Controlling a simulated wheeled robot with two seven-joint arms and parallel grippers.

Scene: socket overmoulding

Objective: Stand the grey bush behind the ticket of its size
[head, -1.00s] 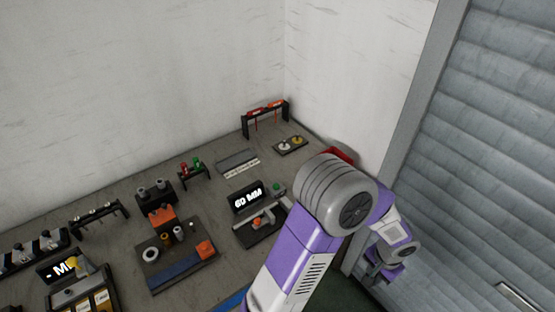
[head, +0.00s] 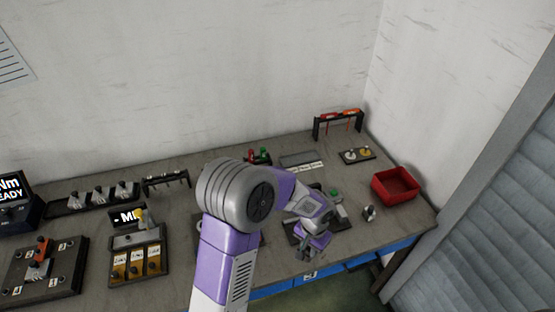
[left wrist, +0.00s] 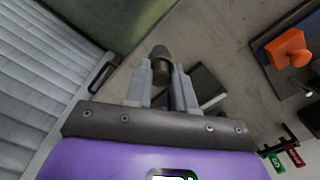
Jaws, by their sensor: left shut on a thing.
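My left gripper (head: 303,254) hangs low near the table's front edge in the head view. In the left wrist view its fingers (left wrist: 161,82) are shut on a dark grey cylindrical piece, which I take to be the grey bush (left wrist: 160,60); it sticks out beyond the fingertips. The bush cannot be made out in the head view. A grey rack with a row of white tickets (head: 306,168) lies at the back of the table, beyond the gripper; the ticket figures are too small to read. My right gripper is not in view.
A red bin (head: 395,186) stands at the right end, with a small grey object (head: 370,213) to its left. A black frame with red-handled tools (head: 338,123) and a small tray with two round pieces (head: 357,154) stand at the back right. My arm hides the middle fixtures.

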